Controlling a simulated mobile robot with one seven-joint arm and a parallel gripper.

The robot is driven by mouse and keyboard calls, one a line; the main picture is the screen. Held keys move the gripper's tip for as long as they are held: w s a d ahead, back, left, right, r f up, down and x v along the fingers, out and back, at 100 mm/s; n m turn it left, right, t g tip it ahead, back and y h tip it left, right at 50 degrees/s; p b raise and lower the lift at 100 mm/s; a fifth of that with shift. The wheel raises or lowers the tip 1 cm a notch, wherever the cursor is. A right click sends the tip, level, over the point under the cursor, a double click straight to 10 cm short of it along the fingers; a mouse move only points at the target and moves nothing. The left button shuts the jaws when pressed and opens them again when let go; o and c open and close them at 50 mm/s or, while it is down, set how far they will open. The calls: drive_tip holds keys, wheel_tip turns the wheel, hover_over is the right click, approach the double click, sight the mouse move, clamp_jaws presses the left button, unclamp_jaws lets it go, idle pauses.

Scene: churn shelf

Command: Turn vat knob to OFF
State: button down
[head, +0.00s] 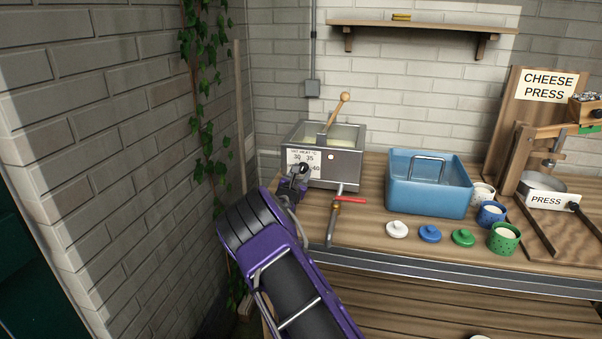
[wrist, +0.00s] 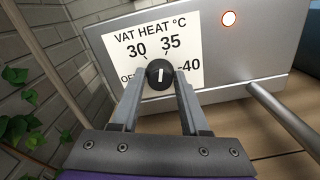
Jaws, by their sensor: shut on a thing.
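The metal vat (head: 347,172) stands at the left end of the wooden counter, with a wooden-handled stirrer in it. Its front carries a white VAT HEAT °C label (wrist: 143,48) with 30, 35, 40 and a partly hidden OFF at the lower left. The black round vat knob (wrist: 160,73) has a white pointer line, near upright and leaning slightly right. My gripper (wrist: 158,82) is shut on the knob, one finger at each side. In the head view my gripper (head: 298,172) is at the vat's front and covers part of the label.
A tap with a red handle (head: 349,200) sticks out below the vat. A blue tub (head: 428,192), lids, small pots and the cheese press (head: 540,160) stand to the right. A brick wall with ivy (head: 205,90) is close on the left.

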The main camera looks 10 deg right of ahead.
drive_tip(key=n+p, duration=0.1)
drive_tip(key=n, duration=0.4)
drive_tip(key=shift+n, duration=0.3)
drive_tip(key=n+p, duration=0.2)
drive_tip(key=n, duration=0.3)
drive_tip(key=shift+n, duration=0.3)
drive_tip(key=n+p, duration=0.1)
drive_tip(key=n, duration=0.4)
drive_tip(key=n+p, duration=0.1)
drive_tip(key=n, duration=0.4)
drive_tip(key=shift+n, duration=0.4)
drive_tip(key=shift+c, duration=2)
unclamp_jaws()
